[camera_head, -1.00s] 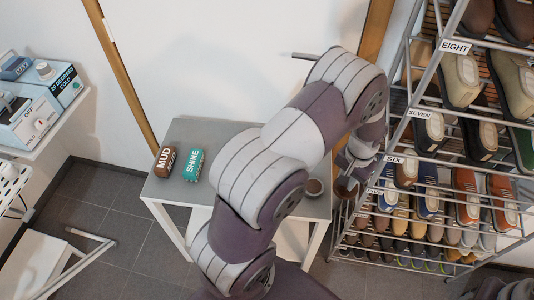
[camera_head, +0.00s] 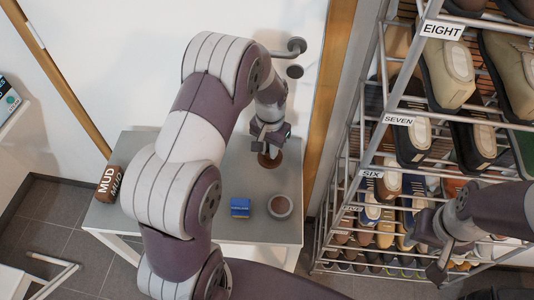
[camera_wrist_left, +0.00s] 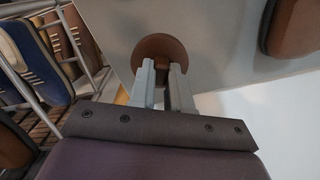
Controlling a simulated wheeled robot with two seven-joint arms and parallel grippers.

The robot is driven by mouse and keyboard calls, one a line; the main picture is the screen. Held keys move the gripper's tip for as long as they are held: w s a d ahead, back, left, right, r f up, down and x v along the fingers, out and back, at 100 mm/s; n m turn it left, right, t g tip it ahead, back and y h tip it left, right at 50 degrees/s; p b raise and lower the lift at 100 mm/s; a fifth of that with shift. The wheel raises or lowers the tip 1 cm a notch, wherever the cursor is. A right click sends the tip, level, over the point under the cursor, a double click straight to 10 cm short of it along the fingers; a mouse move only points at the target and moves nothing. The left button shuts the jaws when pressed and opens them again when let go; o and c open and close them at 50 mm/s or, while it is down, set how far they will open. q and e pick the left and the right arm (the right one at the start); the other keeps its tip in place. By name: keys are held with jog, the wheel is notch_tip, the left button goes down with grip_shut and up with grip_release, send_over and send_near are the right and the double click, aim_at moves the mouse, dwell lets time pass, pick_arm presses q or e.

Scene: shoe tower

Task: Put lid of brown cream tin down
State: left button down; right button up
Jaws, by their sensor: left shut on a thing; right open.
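The round brown lid (camera_head: 270,161) is held in my left gripper (camera_head: 267,149), low over the back right part of the grey table (camera_head: 228,168). I cannot tell whether the lid touches the table. In the left wrist view the lid (camera_wrist_left: 163,52) sits upright-looking between the two fingertips. The open tin (camera_head: 280,207), silver-rimmed with brown cream inside, stands on the table in front of the lid, apart from it. My right gripper (camera_head: 440,262) is open and empty at the lower right, before the shoe rack.
A small blue block (camera_head: 240,207) stands beside the tin. The shoe rack (camera_head: 372,143) stands close on the right. My left arm covers the table's middle. Bare table lies around the lid.

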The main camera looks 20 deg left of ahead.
aim_at(266, 155)
pick_arm(q)
jog(key=shift+w+a+f, duration=0.35)
jog(key=shift+a+f, duration=0.05)
jog(key=shift+a, duration=0.25)
notch_tip(266, 155, down, 4)
jog(key=shift+w+f, duration=0.1)
jog(key=shift+f, duration=0.1)
jog(key=c, duration=1.1)
grip_release()
